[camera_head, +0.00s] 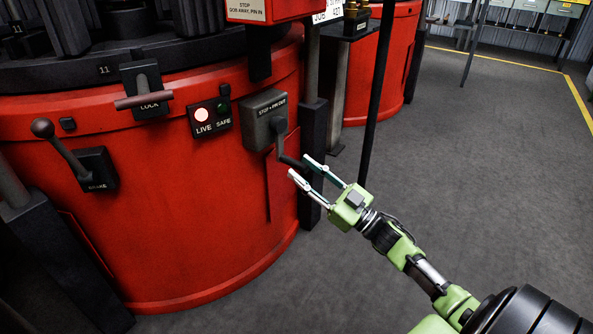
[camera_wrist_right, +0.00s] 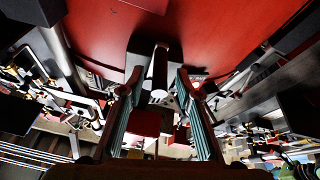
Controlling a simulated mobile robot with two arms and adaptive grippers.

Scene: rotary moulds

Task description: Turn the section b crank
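A dark crank (camera_head: 279,139) sits on a grey box labelled "STOP + PIN OUT" (camera_head: 262,112) on the red machine's (camera_head: 205,245) curved side. Its arm hangs down and bends right toward my right gripper. I cannot read a "section b" mark on it. My right gripper (camera_head: 299,166) is open, its two fingers pointing up-left at the crank's lower end. In the right wrist view, the crank's dark bar with a pale end (camera_wrist_right: 159,75) lies between the open fingers, with gaps on both sides. My left gripper is not in view.
Left of the crank are a LIVE/SAFE panel (camera_head: 212,115) with its live lamp lit, a LOCK handle (camera_head: 145,100) and a BRAKE lever (camera_head: 70,150). A dark post (camera_head: 312,150) stands close right of the crank. Grey floor (camera_head: 480,170) at the right is clear.

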